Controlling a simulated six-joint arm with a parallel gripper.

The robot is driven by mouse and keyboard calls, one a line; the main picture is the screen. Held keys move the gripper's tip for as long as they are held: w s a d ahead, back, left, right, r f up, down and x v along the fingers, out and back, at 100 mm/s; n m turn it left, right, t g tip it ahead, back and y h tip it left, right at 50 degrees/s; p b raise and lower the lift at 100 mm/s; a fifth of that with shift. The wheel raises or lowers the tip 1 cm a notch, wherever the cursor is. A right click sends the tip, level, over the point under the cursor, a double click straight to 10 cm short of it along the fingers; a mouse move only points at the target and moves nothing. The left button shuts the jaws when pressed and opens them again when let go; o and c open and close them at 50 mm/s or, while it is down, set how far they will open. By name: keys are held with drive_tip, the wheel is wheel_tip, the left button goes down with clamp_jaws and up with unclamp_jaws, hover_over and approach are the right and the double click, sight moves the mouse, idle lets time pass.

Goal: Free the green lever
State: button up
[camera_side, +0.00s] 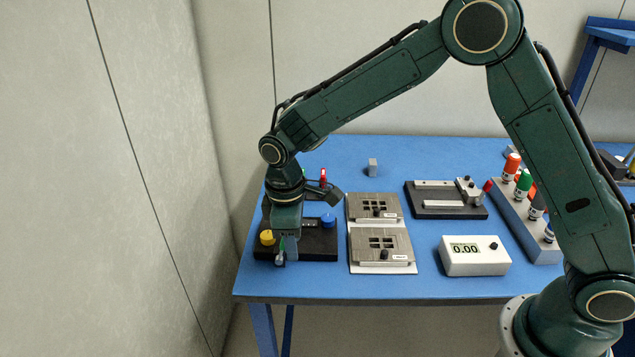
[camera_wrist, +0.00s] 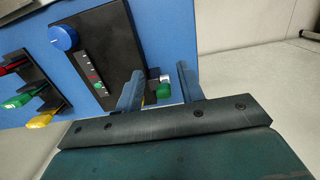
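In the wrist view, a green piece (camera_wrist: 163,91) with a pale end shows between the fingers of my gripper (camera_wrist: 157,77), beside the panel's end. The fingers are apart, with gaps visible around the piece.
Grey plates (camera_side: 380,249) and a white meter (camera_side: 475,256) lie to the right. In the wrist view, red, green and yellow handles (camera_wrist: 41,120) sit at the left.

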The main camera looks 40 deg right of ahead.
drive_tip(key=shift+s+d, duration=0.15)
wheel_tip(320, 180, up, 14)
drive_tip(key=s+d+r+m+t, duration=0.2)
drive_tip(key=s+d+r, duration=0.1)
drive_tip(key=s+d, duration=0.3)
drive_tip(key=s+d+r+m+t, duration=0.1)
drive_tip(key=s+d+r+m, duration=0.2)
drive_tip(key=s+d, duration=0.3)
drive_tip(key=shift+s+d+r+t+y, duration=0.35)
drive_tip(key=shift+s+r, duration=0.25)
drive_tip(key=shift+s, duration=1.1)
drive_tip(key=s+d+f+m+t, duration=0.1)
drive_tip(key=s+d+m+t, duration=0.1)
drive_tip(key=s, duration=0.8)
drive_tip(key=shift+s+d+m, duration=0.2)
drive_tip(key=shift+d+m, duration=0.7)
drive_tip(key=shift+m, duration=0.1)
